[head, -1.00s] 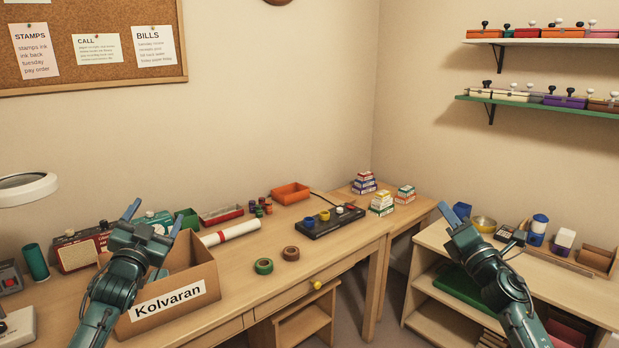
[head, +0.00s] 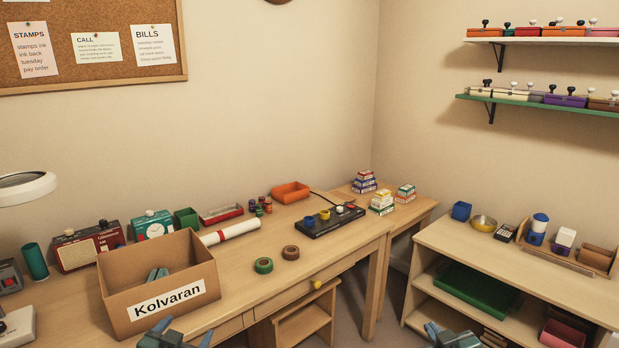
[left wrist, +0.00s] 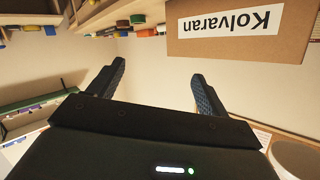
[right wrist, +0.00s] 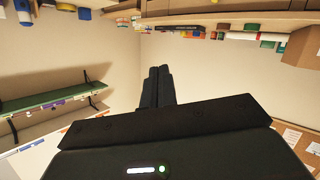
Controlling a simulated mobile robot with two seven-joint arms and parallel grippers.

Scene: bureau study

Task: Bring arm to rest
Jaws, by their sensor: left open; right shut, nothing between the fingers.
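My left gripper (head: 172,336) shows at the bottom edge of the head view, just in front of the cardboard box labelled Kolvaran (head: 120,296). In the left wrist view its two dark fingers (left wrist: 158,75) stand apart with nothing between them. The box label also shows upside down in that view. My right gripper (head: 452,337) is low at the bottom of the head view, in front of the right shelf unit. In the right wrist view its fingers (right wrist: 158,82) are together and empty. Most of both arms is out of the head view.
The desk (head: 230,268) holds tape rolls (head: 264,266), a white rolled paper (head: 232,232), an orange tray (head: 290,192) and a dark button panel (head: 328,222). A teal item (head: 156,274) shows inside the box. The shelf unit (head: 450,240) stands at right.

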